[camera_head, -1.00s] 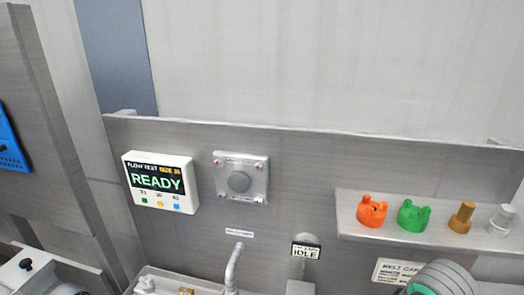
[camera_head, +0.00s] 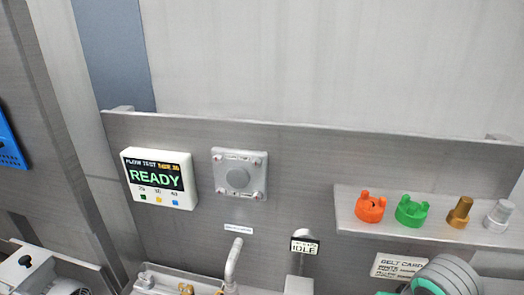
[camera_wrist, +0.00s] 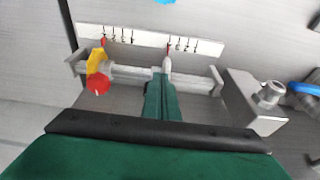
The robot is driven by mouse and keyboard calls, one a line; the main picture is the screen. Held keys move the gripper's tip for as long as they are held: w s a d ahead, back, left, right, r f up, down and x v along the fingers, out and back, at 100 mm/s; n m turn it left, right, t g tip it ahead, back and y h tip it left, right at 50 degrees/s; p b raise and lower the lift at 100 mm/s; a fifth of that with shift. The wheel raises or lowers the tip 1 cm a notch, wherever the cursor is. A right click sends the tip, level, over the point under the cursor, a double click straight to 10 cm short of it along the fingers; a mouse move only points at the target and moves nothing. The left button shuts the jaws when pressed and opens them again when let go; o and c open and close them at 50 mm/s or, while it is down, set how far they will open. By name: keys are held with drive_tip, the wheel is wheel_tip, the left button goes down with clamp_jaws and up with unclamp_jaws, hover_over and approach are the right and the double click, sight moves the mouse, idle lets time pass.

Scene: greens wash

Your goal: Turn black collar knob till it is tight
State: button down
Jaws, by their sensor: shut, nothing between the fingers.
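A small black knob (camera_head: 25,262) shows at the lower left of the head view, on a grey fixture by the picture's edge; I cannot tell for sure that it is the collar knob. No black knob is clear in the wrist view. My gripper (camera_wrist: 167,66) shows in the wrist view as narrow green fingers with grey tips, shut and empty. Its tips overlap a grey horizontal bar (camera_wrist: 203,83) in the picture; I cannot tell whether they touch. My gripper is not in the head view.
A yellow clamp (camera_wrist: 97,62) with a red knob (camera_wrist: 97,85) sits left on the bar, below a white scale strip (camera_wrist: 135,38). A grey block (camera_wrist: 250,105) stands right.

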drive_tip(key=shift+s+d, duration=0.15)
drive_tip(key=shift+d, duration=0.9)
drive_tip(key=shift+s, duration=0.1)
idle(0.3)
wheel_tip(320, 180, up, 6)
drive_tip(key=shift+s, duration=0.3)
idle(0.5)
